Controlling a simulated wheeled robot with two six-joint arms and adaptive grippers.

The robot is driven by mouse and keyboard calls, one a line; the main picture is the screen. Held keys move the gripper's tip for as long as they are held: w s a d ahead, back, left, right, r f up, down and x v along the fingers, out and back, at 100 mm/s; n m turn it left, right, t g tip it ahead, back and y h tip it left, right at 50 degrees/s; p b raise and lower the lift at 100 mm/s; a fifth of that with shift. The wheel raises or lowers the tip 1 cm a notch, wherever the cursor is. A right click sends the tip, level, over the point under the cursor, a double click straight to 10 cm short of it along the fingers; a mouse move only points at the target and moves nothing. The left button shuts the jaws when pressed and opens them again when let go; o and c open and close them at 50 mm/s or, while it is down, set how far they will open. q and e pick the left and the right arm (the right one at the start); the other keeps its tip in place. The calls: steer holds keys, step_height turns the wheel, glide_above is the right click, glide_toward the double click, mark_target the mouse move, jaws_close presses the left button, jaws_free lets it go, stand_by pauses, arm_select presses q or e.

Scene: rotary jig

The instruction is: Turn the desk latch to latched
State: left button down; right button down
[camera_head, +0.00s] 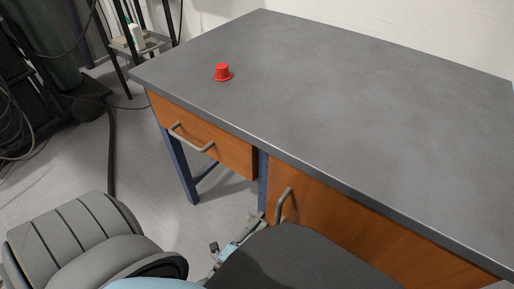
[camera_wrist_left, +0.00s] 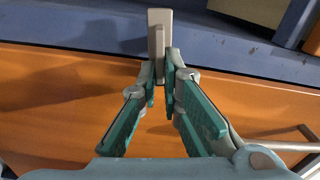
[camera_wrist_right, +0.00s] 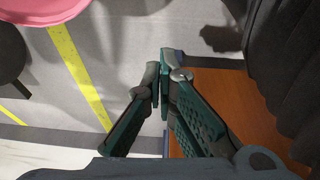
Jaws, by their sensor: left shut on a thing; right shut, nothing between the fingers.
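The desk latch (camera_wrist_left: 159,22) shows in the left wrist view as a small pale grey bar, upright in the picture, in front of the blue desk frame. My left gripper (camera_wrist_left: 161,75) is shut on it; the fingertips hide its lower part. In the head view my left gripper (camera_head: 256,219) is beside the cabinet door's edge, partly hidden by my arm, and the latch is hard to make out there. My right gripper (camera_wrist_right: 163,77) is shut and empty in the right wrist view, over the floor and close to an orange wood panel.
The grey desk (camera_head: 350,95) carries a red cup-like piece (camera_head: 222,72) near its left end. The cabinet door handle (camera_head: 285,202) is close to my left gripper. The drawer handle (camera_head: 190,140) sticks out further left. A pink round seat (camera_wrist_right: 45,10) shows in the right wrist view.

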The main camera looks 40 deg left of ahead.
arm_select(q)
steer(key=shift+f+m, duration=0.15)
steer(key=shift+m, duration=0.85)
arm_select(e)
steer(key=shift+s, duration=0.35)
steer(key=shift+w+r, duration=0.2)
steer(key=shift+w, duration=0.1)
arm_select(q)
steer(key=c, duration=1.8)
jaws_free()
steer(key=shift+o, duration=0.2)
steer(key=s, duration=1.2)
steer(key=shift+d, duration=0.15)
